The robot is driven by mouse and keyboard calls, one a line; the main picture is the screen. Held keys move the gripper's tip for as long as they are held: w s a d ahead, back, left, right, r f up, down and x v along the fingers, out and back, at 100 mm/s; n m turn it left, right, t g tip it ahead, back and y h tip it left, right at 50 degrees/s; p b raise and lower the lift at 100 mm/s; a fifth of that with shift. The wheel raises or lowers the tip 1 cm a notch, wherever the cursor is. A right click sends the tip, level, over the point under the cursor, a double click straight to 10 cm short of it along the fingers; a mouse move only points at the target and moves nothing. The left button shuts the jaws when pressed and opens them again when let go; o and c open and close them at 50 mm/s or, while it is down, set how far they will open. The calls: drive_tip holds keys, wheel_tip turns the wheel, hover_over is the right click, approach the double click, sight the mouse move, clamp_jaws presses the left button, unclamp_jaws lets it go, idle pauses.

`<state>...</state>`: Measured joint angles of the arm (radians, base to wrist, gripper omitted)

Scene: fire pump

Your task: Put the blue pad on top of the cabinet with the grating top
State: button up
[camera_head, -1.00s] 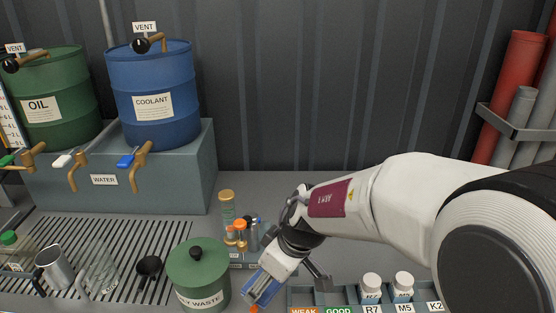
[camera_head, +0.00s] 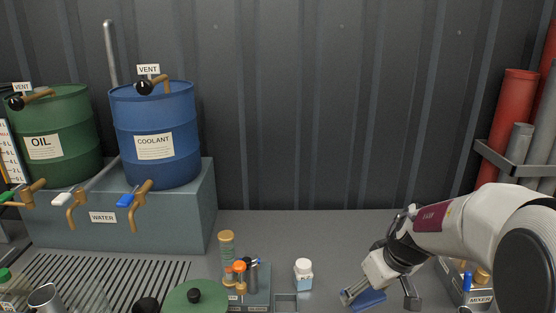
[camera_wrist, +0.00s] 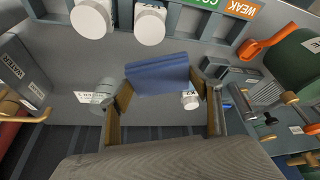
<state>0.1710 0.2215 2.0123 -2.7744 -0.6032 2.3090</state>
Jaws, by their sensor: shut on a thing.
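The blue pad (camera_head: 369,300) is a flat blue piece held at the end of my gripper (camera_head: 362,294), at the lower right of the head view. In the wrist view the blue pad (camera_wrist: 157,73) spans between the two fingers of my gripper (camera_wrist: 162,88), which are shut on it. It appears to be above the bench, though the exact height is hard to tell. A dark slatted grating (camera_head: 110,275) lies at the lower left, far left of my gripper. The front of whatever carries the grating is out of view.
A white-capped bottle (camera_head: 303,274) stands left of my gripper. A holder with orange-capped tubes (camera_head: 250,280) and a green waste can (camera_head: 195,298) stand between gripper and grating. A jug (camera_head: 45,298) and dark cup (camera_head: 146,305) are by the grating. A mixer (camera_head: 478,292) is at right.

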sight(380, 291)
drive_tip(key=shift+d+r+m, duration=0.1)
drive_tip(key=shift+d+m, duration=0.4)
drive_tip(key=shift+d, duration=1.45)
drive_tip(key=shift+a, duration=0.1)
drive_tip(key=shift+a, duration=3.45)
drive_tip(key=shift+a, duration=0.45)
drive_tip(key=s+a+n+g+y, duration=0.1)
drive_tip(key=s+a+n, duration=0.4)
drive_tip(key=s+a, duration=0.3)
drive_tip(key=s+a+f+n+g+y, duration=0.1)
drive_tip(key=s+a+n, duration=0.3)
drive_tip(key=s+a, duration=0.4)
drive_tip(key=s+a+f+n+g+y, duration=0.1)
drive_tip(key=s+a+n, duration=0.4)
drive_tip(key=a, duration=1.3)
drive_tip(key=s+g, duration=0.1)
drive_tip(key=s, duration=0.3)
drive_tip(key=shift+f+n, duration=0.2)
drive_tip(key=shift+n, duration=0.1)
